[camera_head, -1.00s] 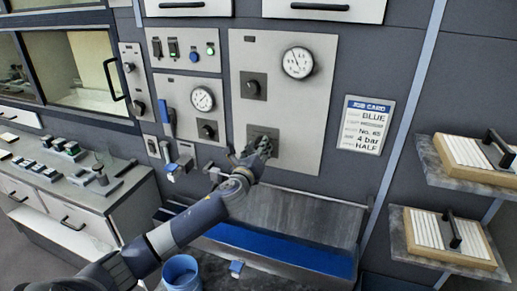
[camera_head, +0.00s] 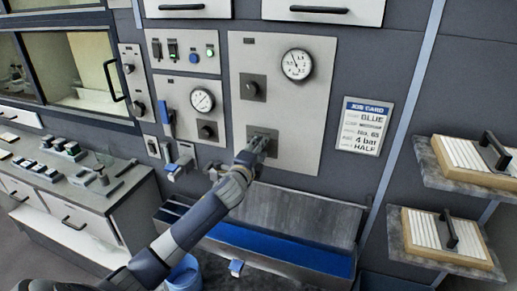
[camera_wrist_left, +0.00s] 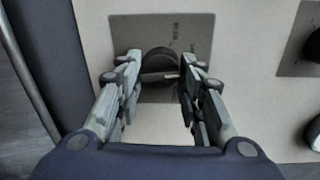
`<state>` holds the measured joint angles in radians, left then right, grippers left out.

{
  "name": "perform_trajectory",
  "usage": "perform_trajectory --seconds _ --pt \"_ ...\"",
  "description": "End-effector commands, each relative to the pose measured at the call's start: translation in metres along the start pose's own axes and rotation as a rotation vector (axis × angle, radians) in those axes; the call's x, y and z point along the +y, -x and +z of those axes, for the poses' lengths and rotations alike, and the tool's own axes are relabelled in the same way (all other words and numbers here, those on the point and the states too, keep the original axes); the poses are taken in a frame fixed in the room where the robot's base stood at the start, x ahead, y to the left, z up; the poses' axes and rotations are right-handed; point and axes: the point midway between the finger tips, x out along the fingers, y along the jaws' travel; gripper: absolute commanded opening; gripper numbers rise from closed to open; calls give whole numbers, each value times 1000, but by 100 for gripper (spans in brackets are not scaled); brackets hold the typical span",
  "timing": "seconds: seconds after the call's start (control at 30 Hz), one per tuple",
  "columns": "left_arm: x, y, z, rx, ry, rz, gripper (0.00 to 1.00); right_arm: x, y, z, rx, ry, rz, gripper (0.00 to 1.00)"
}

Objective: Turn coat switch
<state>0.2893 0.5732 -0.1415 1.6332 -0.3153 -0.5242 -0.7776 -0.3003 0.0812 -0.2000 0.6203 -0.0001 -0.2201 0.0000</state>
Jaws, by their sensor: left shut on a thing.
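The coat switch is a dark round knob with a bar handle, on a grey square plate (camera_wrist_left: 195,32) low on the large light panel (camera_head: 300,120). The knob (camera_wrist_left: 160,62) shows in the left wrist view between the fingers, its bar lying roughly level there. My left gripper (camera_head: 262,143) reaches up to it from below and covers most of it in the head view. In the left wrist view, my left gripper (camera_wrist_left: 158,78) has one finger on each side of the bar and is shut on it. The plate's small lettering is not readable. My right gripper is not in view.
Another dark knob (camera_head: 252,87) and a gauge (camera_head: 297,64) sit above on the panel. A job card (camera_head: 365,126) reading BLUE, 4 bar, HALF hangs to the right. A trough with blue inside (camera_head: 290,256) and a blue bucket (camera_head: 184,275) are below.

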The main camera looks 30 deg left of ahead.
Motion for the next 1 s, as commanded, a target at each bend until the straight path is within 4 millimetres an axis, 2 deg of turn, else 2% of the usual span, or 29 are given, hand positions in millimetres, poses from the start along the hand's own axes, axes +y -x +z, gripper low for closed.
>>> perform_trajectory --seconds 0.7,1.0 --pt "-5 0 4 44 677 3 11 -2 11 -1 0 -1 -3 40" --pt "-5 0 5 61 912 5 11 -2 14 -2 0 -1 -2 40"
